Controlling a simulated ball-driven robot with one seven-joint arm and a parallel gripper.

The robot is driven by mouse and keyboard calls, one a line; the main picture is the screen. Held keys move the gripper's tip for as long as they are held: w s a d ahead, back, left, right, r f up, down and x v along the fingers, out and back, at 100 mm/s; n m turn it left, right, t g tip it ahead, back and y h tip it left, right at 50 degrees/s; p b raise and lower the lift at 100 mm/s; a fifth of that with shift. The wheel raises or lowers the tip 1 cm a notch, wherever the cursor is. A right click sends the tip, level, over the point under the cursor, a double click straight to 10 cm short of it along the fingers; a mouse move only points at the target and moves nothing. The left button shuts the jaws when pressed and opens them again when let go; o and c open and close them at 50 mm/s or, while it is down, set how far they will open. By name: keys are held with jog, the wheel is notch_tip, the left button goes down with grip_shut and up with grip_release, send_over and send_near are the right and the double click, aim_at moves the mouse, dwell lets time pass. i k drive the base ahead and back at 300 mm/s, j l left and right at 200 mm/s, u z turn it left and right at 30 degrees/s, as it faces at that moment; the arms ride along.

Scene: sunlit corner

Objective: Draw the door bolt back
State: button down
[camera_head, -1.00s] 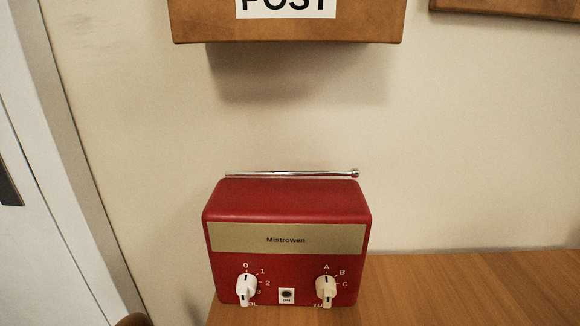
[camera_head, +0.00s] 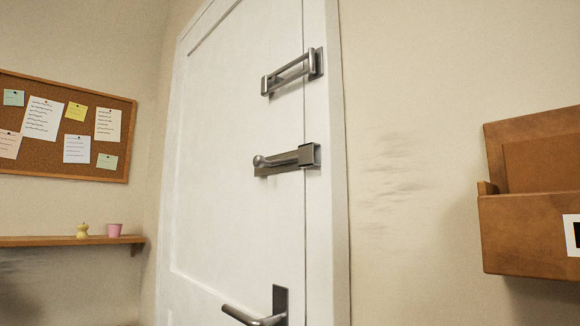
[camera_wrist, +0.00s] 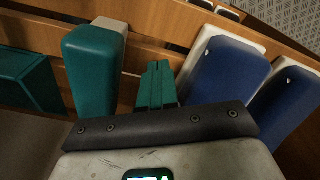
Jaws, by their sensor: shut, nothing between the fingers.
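The door bolt (camera_head: 284,160) is a grey metal bar in the head view, mounted level on the white door (camera_head: 230,130) near its right edge. Its round knob (camera_head: 260,161) is at the left end. The bar runs right to a square metal bracket (camera_head: 310,155) at the door's edge seam, and appears to reach it. My gripper (camera_wrist: 156,72) shows only in the wrist view, as two narrow teal fingers closed together with nothing between them. It is not near the bolt in any view.
Above the bolt is another metal bar fitting (camera_head: 292,72); below is a lever handle (camera_head: 260,314). A wooden post box (camera_head: 530,220) hangs at right. At left are a cork board (camera_head: 60,170) and a shelf (camera_head: 60,241) with a pink cup (camera_head: 114,230).

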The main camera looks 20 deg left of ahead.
aim_at(259, 161)
jog(key=k+j, duration=0.15)
jog(key=j, duration=0.15)
jog(key=k+j+u, duration=0.15)
jog(key=j, duration=0.15)
jog(key=i+j+u, duration=0.6)
jog(key=i+j, duration=0.1)
jog(key=j, duration=0.05)
